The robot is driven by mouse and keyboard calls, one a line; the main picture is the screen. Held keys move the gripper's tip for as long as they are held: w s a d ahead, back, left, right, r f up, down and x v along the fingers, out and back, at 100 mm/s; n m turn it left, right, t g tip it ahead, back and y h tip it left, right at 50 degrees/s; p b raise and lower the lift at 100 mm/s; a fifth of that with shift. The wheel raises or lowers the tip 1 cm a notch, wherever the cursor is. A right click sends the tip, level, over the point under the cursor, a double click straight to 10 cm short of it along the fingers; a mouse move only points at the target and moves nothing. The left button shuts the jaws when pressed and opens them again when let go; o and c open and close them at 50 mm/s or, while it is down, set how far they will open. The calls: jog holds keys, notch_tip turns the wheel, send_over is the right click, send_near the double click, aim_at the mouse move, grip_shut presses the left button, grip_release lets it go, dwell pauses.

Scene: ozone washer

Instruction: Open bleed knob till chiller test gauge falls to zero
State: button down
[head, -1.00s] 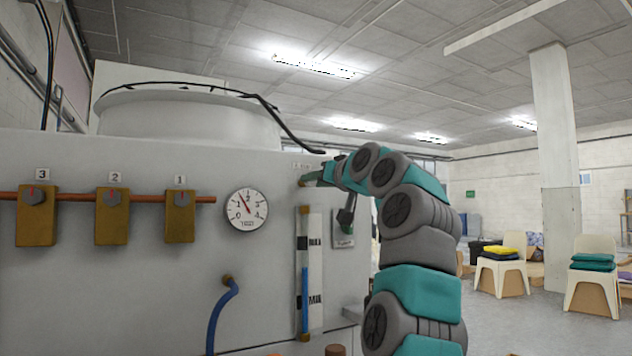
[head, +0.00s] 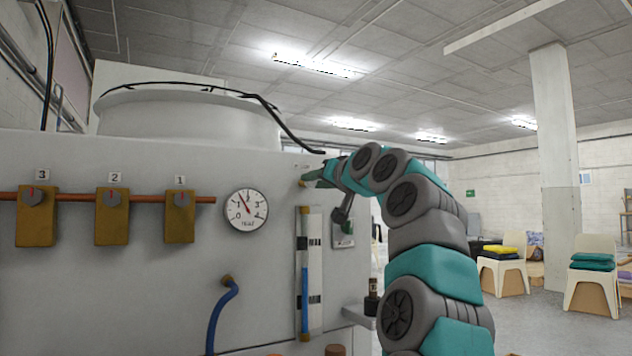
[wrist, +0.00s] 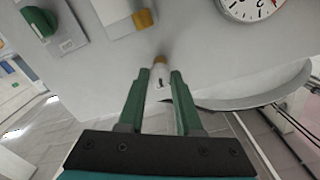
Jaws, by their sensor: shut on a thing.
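The bleed knob (wrist: 161,88) is a small pale knob with a dark mark, on a brass-coloured stem against the grey panel. My gripper (wrist: 160,78) is shut on it, with one green finger on each side. In the head view my gripper (head: 318,179) reaches the panel's upper right, and its own fingers hide the knob. The round white test gauge (head: 246,210) is left of my gripper, its needle pointing up and left between 1 and 2. Part of the gauge also shows at the top of the wrist view (wrist: 252,6).
Three brass valve blocks (head: 180,217) numbered 1 to 3 hang on a copper pipe at left. A sight tube (head: 305,275) with a blue column stands below my gripper. Chairs (head: 592,275) stand far right.

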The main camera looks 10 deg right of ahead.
jog(key=shift+f+m, duration=0.1)
jog(key=shift+m, duration=0.8)
jog(key=m, duration=0.8)
jog(key=shift+m+p, duration=0.3)
jog(key=shift+m, duration=0.1)
jog(key=m, duration=0.4)
jog(key=shift+m, duration=2.8)
jog(key=shift+f, duration=0.1)
jog(key=c, duration=0.6)
grip_release()
